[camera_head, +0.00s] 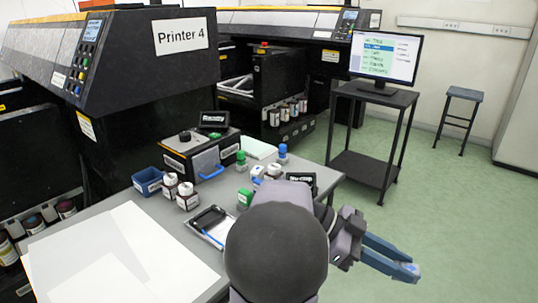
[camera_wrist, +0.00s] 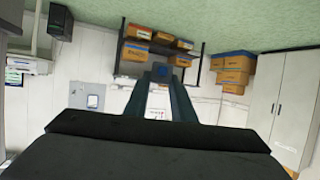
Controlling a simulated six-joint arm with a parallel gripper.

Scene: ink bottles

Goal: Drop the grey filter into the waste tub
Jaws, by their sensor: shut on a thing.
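My gripper (camera_head: 400,268) reaches out to the right past the table, over the green floor. Its long blue fingers are shut on a small dark bluish thing (camera_wrist: 160,73) at their tips, seen in the wrist view. It is too small to tell whether this is the grey filter. No other grey filter can be made out. A small blue open tub (camera_head: 148,182) with a white label stands at the table's left edge, far from my gripper. I cannot read its label, so I cannot tell if it is the waste tub.
The grey table (camera_head: 98,214) holds white-capped bottles (camera_head: 187,196), green and blue-capped bottles, a black-clipped tray (camera_head: 210,226) and white sheets (camera_head: 125,262). A black machine (camera_head: 190,148) stands behind. A monitor stand (camera_head: 368,165) is beyond the table.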

